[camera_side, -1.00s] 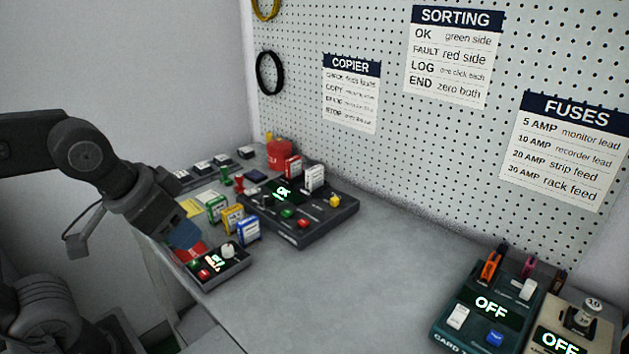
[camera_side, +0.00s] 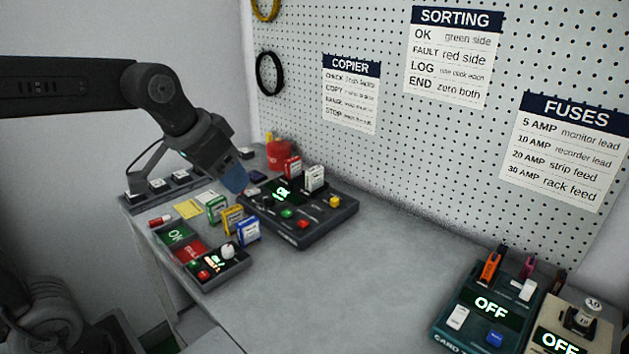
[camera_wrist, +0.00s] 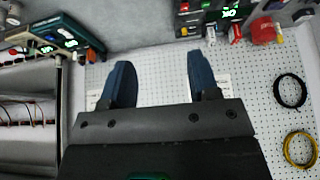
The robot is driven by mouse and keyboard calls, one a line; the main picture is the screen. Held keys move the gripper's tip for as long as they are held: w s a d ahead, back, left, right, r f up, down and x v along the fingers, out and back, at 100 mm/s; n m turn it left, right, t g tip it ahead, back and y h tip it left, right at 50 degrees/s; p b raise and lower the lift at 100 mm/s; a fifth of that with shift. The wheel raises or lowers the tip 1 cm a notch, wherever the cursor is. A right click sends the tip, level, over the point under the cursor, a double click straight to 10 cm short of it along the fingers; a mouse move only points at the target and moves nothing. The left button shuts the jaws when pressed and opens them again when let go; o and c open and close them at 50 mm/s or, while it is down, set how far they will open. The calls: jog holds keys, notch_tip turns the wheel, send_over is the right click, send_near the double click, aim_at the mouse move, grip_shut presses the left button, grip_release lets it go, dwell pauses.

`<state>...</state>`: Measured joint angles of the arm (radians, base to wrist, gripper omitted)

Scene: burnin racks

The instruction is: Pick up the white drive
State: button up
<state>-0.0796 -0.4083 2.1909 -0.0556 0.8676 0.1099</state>
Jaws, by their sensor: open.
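The white drive (camera_side: 314,178) stands upright in the back right part of the dark copier unit (camera_side: 298,238), beside a red drive (camera_side: 292,168). My gripper (camera_side: 236,180) is open and empty in the side view, above the left end of the copier unit and left of the white drive. In the wrist view the blue fingers (camera_wrist: 159,62) are spread with nothing between them. A small white block at the top there looks like the white drive (camera_wrist: 210,32), but it is too small to be sure.
Green (camera_side: 216,208), yellow (camera_side: 232,218) and blue (camera_side: 248,231) drives stand in front of the copier unit. A red pot (camera_side: 280,153) is behind it. The pegboard (camera_side: 400,150) rises close behind. The middle of the bench is clear.

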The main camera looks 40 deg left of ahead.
jog(key=w+a, duration=0.3)
jog(key=w, duration=0.6)
send_over(313, 169)
jog(key=s, duration=0.6)
notch_tip(313, 169, down, 9)
jog(key=x, duration=1.3)
jog(key=shift+w+d+r, duration=0.1)
jog(key=shift+w, duration=0.1)
grip_shut()
